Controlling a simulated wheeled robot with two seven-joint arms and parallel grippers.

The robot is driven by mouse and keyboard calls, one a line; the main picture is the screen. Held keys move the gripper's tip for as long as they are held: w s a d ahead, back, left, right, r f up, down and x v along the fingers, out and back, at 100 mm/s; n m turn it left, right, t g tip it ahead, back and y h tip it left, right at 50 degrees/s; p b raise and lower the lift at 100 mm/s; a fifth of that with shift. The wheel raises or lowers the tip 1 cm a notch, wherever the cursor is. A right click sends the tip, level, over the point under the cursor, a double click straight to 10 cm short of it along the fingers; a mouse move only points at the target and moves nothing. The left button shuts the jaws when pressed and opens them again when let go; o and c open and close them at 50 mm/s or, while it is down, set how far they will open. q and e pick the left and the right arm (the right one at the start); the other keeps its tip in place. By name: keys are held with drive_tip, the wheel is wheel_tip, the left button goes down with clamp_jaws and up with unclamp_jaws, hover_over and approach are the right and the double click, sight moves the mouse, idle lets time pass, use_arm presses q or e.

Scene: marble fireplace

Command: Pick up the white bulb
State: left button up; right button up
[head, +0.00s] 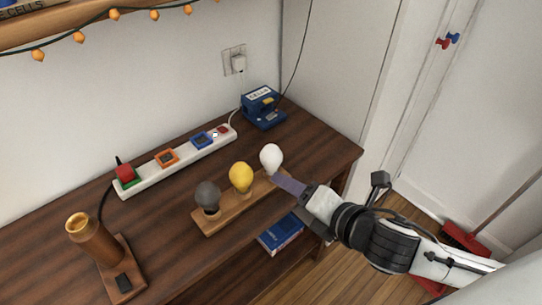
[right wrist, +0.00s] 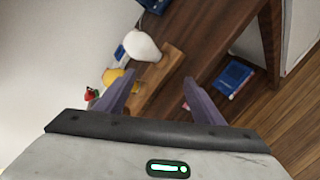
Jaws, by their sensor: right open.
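The white bulb (head: 271,158) stands at the right end of a wooden holder (head: 215,225) on the dark wooden table, beside a yellow bulb (head: 241,176) and a dark grey bulb (head: 207,194). My right gripper (head: 281,180) comes in from the right, its fingertips close to the white bulb. In the right wrist view its two purple fingers (right wrist: 160,88) are apart with nothing between them but the view of the holder. The white bulb (right wrist: 142,46) shows beyond the fingertips, upper left. Whether a finger touches it is unclear. My left gripper is not in view.
A white power strip (head: 187,158) with coloured sockets lies along the wall. A blue device (head: 262,107) stands at the back corner. A brown cylinder lamp (head: 92,240) stands at front left. A blue book (head: 281,233) lies below the tabletop's front edge.

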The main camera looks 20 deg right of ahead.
sight(278, 158)
wheel_tip(278, 158, up, 5)
drive_tip(key=w+d+n+t+y, duration=0.1)
drive_tip(key=w+n+y, duration=0.1)
drive_tip(key=n, duration=1.1)
drive_tip(key=x, duration=0.6)
drive_tip(key=p+x, duration=0.1)
drive_tip(key=x, duration=0.3)
drive_tip(key=shift+d+f, duration=0.15)
drive_tip(key=shift+d, duration=0.2)
drive_tip(key=c, duration=1.1)
